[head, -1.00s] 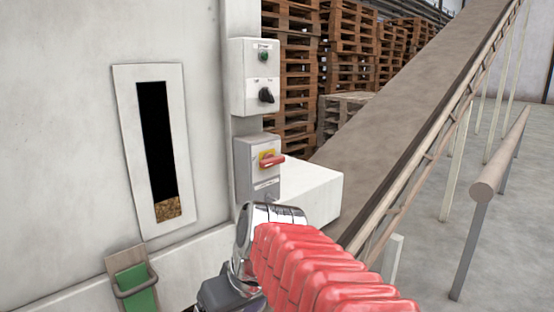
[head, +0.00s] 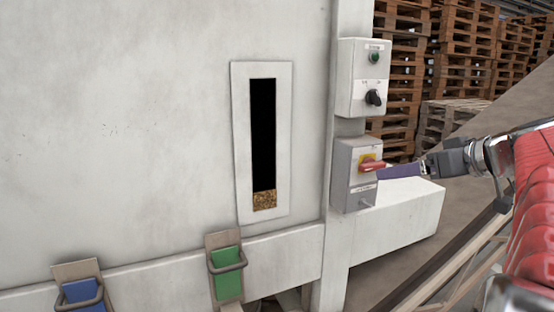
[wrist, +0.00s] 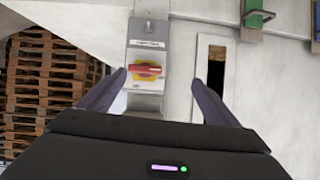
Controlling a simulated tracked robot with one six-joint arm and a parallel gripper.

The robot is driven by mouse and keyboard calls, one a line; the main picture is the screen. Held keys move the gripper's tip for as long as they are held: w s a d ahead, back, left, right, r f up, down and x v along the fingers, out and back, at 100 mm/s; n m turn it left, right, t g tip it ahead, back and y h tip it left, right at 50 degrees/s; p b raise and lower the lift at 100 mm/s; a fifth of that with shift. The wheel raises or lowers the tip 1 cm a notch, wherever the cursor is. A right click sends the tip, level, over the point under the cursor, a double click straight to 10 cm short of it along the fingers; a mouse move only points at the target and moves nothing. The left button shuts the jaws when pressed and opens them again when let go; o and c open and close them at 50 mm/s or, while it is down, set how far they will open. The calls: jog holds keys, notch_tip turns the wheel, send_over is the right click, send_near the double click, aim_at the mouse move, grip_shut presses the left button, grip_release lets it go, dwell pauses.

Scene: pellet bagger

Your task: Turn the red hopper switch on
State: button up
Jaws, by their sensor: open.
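The red hopper switch (head: 371,166) is a red handle on a yellow plate, on the front of a grey box (head: 345,195). The handle lies roughly horizontal. In the wrist view the red handle (wrist: 146,70) shows on its yellow plate between my fingers, nearer the left one. My gripper (head: 384,173) comes in from the right in the head view, with its purple finger close by the handle. In the wrist view my gripper (wrist: 158,78) is open with nothing held. I cannot tell whether a finger touches the handle.
Above the switch is a white box (head: 362,62) with a green button (head: 374,57) and a black knob (head: 374,97). A sight window (head: 264,212) shows pellets at its bottom. A white ledge (head: 410,205) juts out below. Green (head: 227,272) and blue (head: 80,292) clamped pieces sit lower left.

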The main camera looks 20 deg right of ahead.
aim_at(376, 164)
jog(key=d+r, duration=0.1)
jog(key=s+d+r, duration=0.1)
jog(key=d, duration=0.1)
jog(key=shift+r+t+h, duration=0.25)
jog(key=shift+t+h, duration=0.15)
jog(key=shift+w, duration=0.15)
jog(key=x, duration=1.3)
jog(key=shift+w+a+f, duration=0.15)
jog(key=shift+w+f, duration=0.1)
jog(key=shift+c, duration=0.7)
jog(key=c, duration=0.9)
